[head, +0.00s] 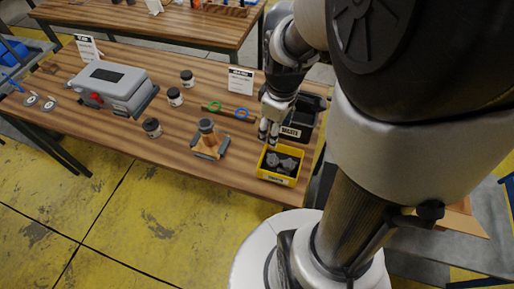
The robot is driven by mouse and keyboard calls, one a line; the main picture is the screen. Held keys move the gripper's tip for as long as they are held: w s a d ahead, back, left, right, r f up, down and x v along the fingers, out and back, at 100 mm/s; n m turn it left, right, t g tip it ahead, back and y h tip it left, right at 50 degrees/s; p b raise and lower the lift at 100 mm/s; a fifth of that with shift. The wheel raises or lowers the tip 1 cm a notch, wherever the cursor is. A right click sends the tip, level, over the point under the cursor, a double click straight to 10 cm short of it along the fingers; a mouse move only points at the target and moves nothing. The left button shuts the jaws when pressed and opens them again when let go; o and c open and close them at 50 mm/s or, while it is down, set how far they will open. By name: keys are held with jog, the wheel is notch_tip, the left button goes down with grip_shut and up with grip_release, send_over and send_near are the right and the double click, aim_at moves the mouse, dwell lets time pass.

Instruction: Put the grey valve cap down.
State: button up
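My gripper (269,133) points down at the right part of the wooden table, just behind and above the back edge of a small yellow bin (278,180). Its two fingertips are close together. The view is too small to tell whether a grey valve cap is between them. Dark grey lumpy pieces (281,161) lie inside the yellow bin; I cannot tell whether any of them is a valve cap.
A black labelled bin (303,117) stands behind the yellow one. An orange-brown stand with a dark top (208,141), several small jars (175,97), green and blue rings (241,114) and a grey case (112,84) are to the left. Bare table lies between them.

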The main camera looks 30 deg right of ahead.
jog(key=s+a+r+m+t, duration=0.3)
jog(key=s+a+r+m, duration=0.2)
jog(key=s+a+r, duration=0.5)
jog(key=shift+a+r+m+y, duration=0.35)
jog(key=shift+a+r, duration=0.75)
jog(key=shift+a, duration=0.6)
jog(key=shift+c, duration=0.5)
